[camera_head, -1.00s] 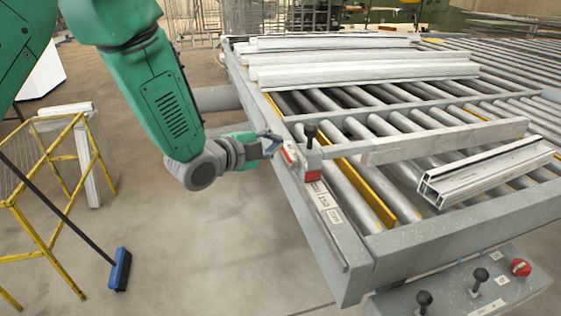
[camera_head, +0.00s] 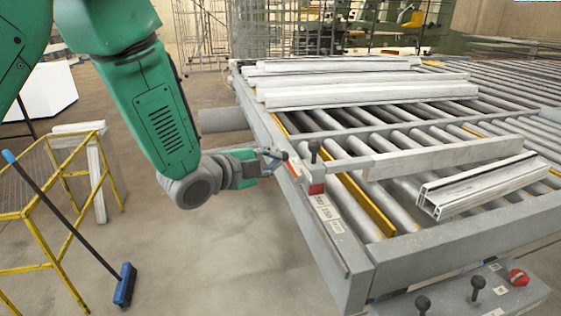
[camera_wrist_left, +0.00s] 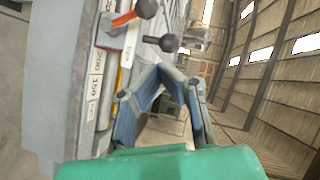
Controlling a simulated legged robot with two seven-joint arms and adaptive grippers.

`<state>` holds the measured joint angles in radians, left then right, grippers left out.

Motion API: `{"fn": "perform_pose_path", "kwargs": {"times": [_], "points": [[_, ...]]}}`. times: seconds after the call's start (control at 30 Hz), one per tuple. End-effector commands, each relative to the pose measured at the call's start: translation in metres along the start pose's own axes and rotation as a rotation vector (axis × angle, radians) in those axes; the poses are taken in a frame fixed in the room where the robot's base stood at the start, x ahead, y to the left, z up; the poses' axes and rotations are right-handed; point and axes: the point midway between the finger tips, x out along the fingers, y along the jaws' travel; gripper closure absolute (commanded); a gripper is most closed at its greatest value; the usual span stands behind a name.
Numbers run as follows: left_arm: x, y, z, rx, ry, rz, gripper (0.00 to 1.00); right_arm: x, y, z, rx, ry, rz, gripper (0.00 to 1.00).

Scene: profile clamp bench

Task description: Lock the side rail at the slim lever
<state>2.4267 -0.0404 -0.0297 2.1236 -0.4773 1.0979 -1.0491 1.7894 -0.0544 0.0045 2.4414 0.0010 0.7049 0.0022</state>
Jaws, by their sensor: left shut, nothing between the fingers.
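The side rail (camera_head: 331,232) is the grey near-left edge of the roller bench, with size labels on it. A clamp with a dark round knob (camera_head: 314,146) and a red part (camera_head: 316,188) sits on it. In the left wrist view, an orange-red lever (camera_wrist_left: 123,18) with a dark knob shows at the top, and a second dark knob (camera_wrist_left: 168,43) stands just beyond the fingertips. I cannot tell for sure which is the slim lever. My left gripper (camera_head: 278,159) is shut and empty, beside the rail's outer side at the clamp; its fingertips meet in the wrist view (camera_wrist_left: 158,70).
White profiles (camera_head: 362,82) lie stacked across the far rollers, and a cut profile (camera_head: 485,186) lies at the right. A control box with a red knob (camera_head: 517,277) is at the bottom right. A yellow frame (camera_head: 45,230) and a broom (camera_head: 124,285) stand left. Floor between is clear.

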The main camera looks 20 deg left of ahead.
Motion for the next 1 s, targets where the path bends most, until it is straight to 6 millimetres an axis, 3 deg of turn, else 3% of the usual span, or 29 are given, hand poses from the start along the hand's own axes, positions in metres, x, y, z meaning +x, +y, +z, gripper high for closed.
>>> {"fn": "perform_pose_path", "kwargs": {"times": [0.23,0.4,1.0], "points": [[-0.048,-0.002,0.001,-0.002,-0.001,-0.005,1.00,0.009,0.000,0.000,0.000,0.002,0.000,0.60],[-0.066,-0.003,-0.001,0.000,0.000,-0.004,1.00,0.011,0.000,0.000,0.000,0.001,0.000,0.60],[-0.070,-0.002,-0.001,-0.001,0.000,-0.002,1.00,0.011,0.000,0.000,0.000,0.001,0.000,0.60]]}}
